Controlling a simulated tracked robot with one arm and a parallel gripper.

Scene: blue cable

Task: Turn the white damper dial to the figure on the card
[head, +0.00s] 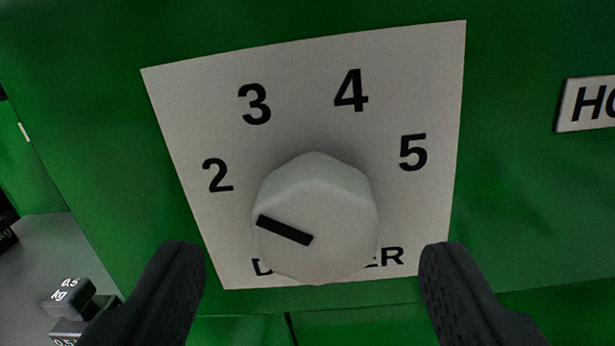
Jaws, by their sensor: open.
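The white damper dial (330,215) is a faceted knob on a white plate (310,120) fixed to a green panel. The plate shows the figures 2, 3, 4 and 5 in an arc. The dial hides the middle of the word below, leaving "D" and "ER". A black bar on the dial runs to its left edge, and its outer end points left, below the 2. My gripper (312,265) is open, with one dark finger at each lower side of the dial. Both fingers look apart from it. I see no card giving a figure.
A second label (590,103), cut off after "HO", is on the panel at the right edge. Small dark weights marked 0.5 kg (70,296) sit on a grey surface (45,250) at lower left. The panel around the plate is mostly bare.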

